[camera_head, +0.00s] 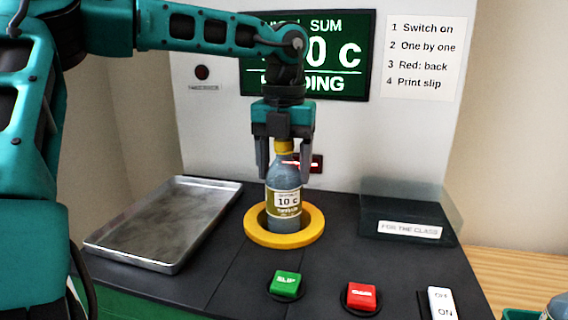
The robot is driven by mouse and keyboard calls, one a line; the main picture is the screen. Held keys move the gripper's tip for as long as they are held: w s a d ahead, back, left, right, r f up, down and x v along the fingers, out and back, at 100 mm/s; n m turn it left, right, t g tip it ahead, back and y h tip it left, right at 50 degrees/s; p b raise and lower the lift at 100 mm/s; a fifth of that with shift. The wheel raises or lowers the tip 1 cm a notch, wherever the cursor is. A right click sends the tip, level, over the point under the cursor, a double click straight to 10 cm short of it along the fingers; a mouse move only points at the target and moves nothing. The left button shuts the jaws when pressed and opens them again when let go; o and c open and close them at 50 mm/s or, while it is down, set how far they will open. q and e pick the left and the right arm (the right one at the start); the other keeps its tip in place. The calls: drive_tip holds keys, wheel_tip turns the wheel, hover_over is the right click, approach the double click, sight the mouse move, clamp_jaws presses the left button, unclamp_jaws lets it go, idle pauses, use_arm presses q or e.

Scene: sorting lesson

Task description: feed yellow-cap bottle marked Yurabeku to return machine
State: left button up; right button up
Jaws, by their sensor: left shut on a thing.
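The bottle (283,189) is blue-grey with a yellow cap and a label that reads "10 c"; its name line is too small to read. It stands upright in the yellow ring (258,236) of the return machine (340,215), its lower end inside the opening. My left gripper (285,165) comes from above and is shut on the bottle near its neck. The machine's green screen (340,85) is partly hidden by my left arm; "SUM", "0 c" and "DING" show. My right gripper is not in view.
An empty metal tray (110,247) lies left of the ring. A dark box (408,222) labelled "FOR THE CLASS" stands right. In front are a green SLIP button (287,283), a red button (361,295) and a white switch (441,302). Another item (556,307) shows at bottom right.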

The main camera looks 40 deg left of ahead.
use_arm(q)
drive_tip(key=o, duration=1.1)
drive_tip(key=shift+r, duration=0.15)
